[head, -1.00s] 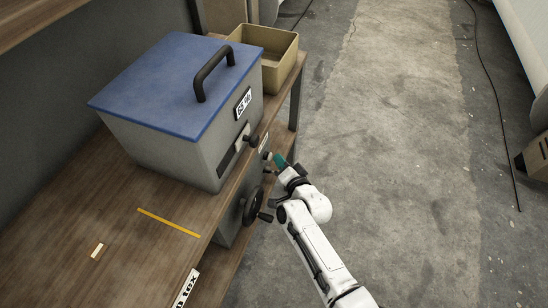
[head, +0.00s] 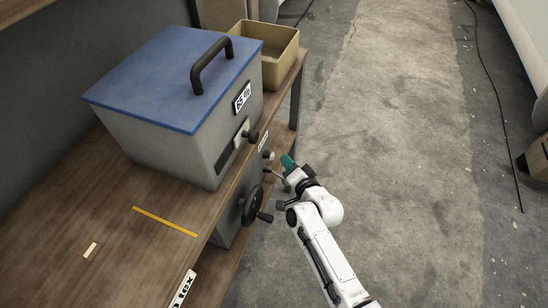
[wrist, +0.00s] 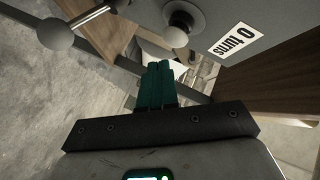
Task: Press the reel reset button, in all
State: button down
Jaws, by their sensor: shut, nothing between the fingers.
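My gripper (head: 288,161) has teal fingers, shut and empty, just right of the grey reel unit (head: 228,232) under the bench edge. In the wrist view the shut fingers (wrist: 157,85) point at the unit. Beyond the fingertips is a pale round knob (wrist: 176,36) on a dark round base, beside a "0 turns" label (wrist: 237,38). The pale knob also shows in the head view (head: 269,155), left of my fingertips and apart from them. A grey ball-ended lever (wrist: 56,31) is at the upper left of the wrist view. No part is marked as the reset button.
A black handwheel (head: 251,206) with a crank sticks out below and left of my gripper. A blue-lidded grey box (head: 170,140) and a tan bin (head: 280,62) stand on the wooden bench (head: 60,215). The concrete floor (head: 400,130) to the right is clear.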

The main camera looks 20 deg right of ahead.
jog(key=s+d+b, duration=0.1)
jog(key=b, duration=0.1)
jog(key=s+d+b, duration=0.1)
jog(key=d+b, duration=0.1)
jog(key=shift+s+d, duration=0.3)
jog(key=shift+s, duration=0.05)
dwell(0.7)
